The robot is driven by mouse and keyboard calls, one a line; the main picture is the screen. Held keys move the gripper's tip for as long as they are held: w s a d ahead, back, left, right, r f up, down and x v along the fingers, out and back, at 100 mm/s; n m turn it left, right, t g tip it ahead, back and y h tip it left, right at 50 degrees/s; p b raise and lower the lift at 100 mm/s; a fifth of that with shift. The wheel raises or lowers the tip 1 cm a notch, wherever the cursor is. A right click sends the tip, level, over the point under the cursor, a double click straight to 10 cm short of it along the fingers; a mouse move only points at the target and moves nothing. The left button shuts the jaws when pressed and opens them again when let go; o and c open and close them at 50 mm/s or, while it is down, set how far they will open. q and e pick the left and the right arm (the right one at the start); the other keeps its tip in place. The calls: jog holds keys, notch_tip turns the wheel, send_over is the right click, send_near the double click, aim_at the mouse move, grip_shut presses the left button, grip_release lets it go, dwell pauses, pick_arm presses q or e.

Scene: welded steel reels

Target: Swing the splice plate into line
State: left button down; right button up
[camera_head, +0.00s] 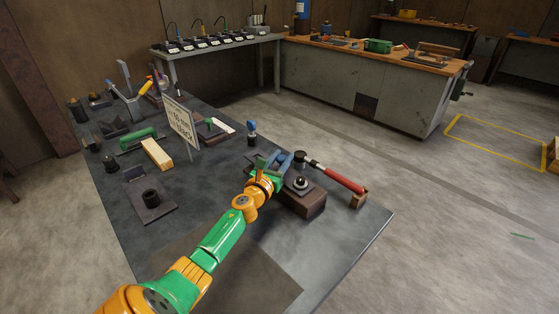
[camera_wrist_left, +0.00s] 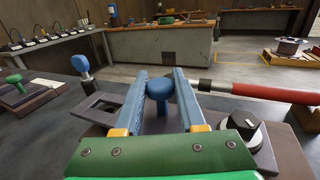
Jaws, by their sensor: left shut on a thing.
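My left gripper (camera_head: 275,162) is over the near right part of the dark table. In the left wrist view its two blue fingers (camera_wrist_left: 162,80) are shut on a blue round-topped knob (camera_wrist_left: 160,92). A flat grey plate with a square opening (camera_wrist_left: 98,107) lies just left of the fingers and appears to run beneath them; it looks like the splice plate. How the knob joins it is hidden by the fingers. A brown block (camera_head: 306,203) with a black round knob (camera_head: 301,183) on a pale disc is right of the gripper. My right gripper is not in view.
A red-handled hammer (camera_head: 338,177) lies right of the gripper, its handle end on a small wooden block (camera_head: 359,199). A blue-topped tool (camera_head: 252,131) stands behind. A sign (camera_head: 180,122) and several tools fill the table's left side. The front right corner is clear.

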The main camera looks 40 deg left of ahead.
aim_at(280, 161)
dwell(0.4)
pick_arm(q)
jog(key=c, duration=0.7)
grip_release()
jog(key=shift+o, duration=1)
jog(key=shift+w, duration=0.15)
jog(key=shift+f, duration=0.1)
jog(key=shift+p+v, duration=0.55)
jog(key=shift+v, duration=3)
